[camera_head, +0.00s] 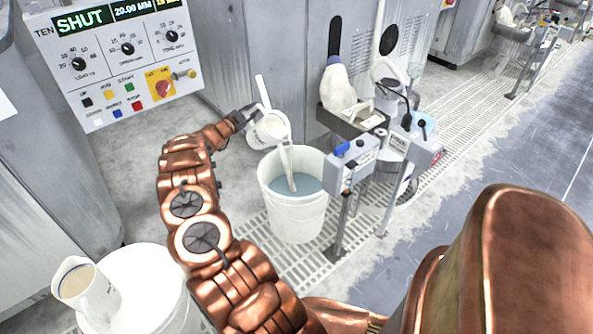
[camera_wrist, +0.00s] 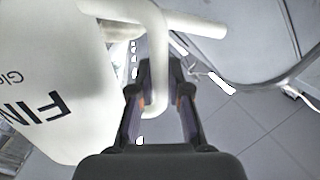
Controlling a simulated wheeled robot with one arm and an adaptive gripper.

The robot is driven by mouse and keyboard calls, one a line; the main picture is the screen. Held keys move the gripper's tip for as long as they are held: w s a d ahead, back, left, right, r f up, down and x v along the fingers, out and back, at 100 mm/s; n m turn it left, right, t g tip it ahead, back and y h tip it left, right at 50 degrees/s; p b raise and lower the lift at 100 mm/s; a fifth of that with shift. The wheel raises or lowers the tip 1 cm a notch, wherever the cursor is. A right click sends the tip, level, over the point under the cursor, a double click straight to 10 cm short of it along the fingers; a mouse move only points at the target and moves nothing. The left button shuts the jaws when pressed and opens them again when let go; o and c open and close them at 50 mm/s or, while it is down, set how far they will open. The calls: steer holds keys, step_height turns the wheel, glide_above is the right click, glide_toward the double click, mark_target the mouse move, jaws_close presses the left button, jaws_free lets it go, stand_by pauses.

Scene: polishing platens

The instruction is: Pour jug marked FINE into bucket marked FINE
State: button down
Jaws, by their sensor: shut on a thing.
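My gripper (camera_head: 240,118) is shut on the handle of a white jug (camera_head: 271,127). In the wrist view, my gripper's fingers (camera_wrist: 160,85) close around the white handle, and the jug (camera_wrist: 50,85) shows the dark letters "FIN", the rest cut off from sight. The jug is tilted over a white bucket (camera_head: 296,225), and a pale stream (camera_head: 288,165) runs from its mouth down into the bucket. The bucket stands upright and holds bluish-grey liquid (camera_head: 299,186). No marking can be read on the bucket in the head view.
Another jug (camera_head: 93,293) with tan contents stands on a white round container (camera_head: 150,285) at lower left. A control panel (camera_head: 120,55) reading "SHUT" is behind my arm. Posts with a small box (camera_head: 352,165) stand close to the bucket's right. Floor grating (camera_head: 290,258) lies under the bucket.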

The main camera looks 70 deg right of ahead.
steer(key=shift+s+r+m, duration=0.1)
steer(key=shift+s+m, duration=0.1)
steer(key=shift+m, duration=0.2)
stand_by(0.3)
